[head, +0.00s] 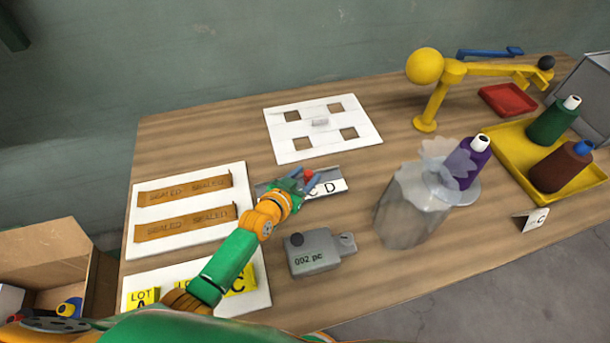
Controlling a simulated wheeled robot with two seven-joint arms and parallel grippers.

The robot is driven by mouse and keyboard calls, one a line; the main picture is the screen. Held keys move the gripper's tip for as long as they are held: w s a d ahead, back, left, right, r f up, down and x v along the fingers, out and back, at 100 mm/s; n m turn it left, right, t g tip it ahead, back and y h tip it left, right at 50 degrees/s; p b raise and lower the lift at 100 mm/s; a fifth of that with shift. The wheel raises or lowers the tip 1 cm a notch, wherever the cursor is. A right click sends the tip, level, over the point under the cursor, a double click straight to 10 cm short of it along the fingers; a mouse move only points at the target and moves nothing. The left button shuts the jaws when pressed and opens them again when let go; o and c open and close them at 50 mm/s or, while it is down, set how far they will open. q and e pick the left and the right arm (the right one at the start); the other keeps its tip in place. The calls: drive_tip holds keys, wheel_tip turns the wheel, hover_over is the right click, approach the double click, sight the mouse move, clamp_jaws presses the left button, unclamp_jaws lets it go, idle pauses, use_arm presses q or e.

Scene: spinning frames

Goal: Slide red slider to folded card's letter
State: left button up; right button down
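The red slider (308,174) is a small red knob on a grey rail with a white letter strip (334,186) along its front. The letters C and D show on the strip; its left part is hidden behind my gripper. The knob is left of the C or near it. The folded card (533,220) stands at the table's right front edge, with a small letter that looks like C. My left gripper (304,181) is at the rail, its fingers apart on either side of the red knob; contact cannot be told. My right gripper is not in view.
A grey counter box (313,252) reading "002 pc" stands in front of the rail. A translucent container (405,207) stands to its right. A white board with square holes (283,147) lies behind. Sealed strips, yellow lot blocks, a yellow lamp-like arm (430,108) and a bottle tray (507,149) surround them.

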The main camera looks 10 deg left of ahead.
use_arm(q)
drive_tip(key=p+v, duration=0.1)
drive_tip(key=v, duration=0.6)
drive_tip(key=shift+p, duration=0.4)
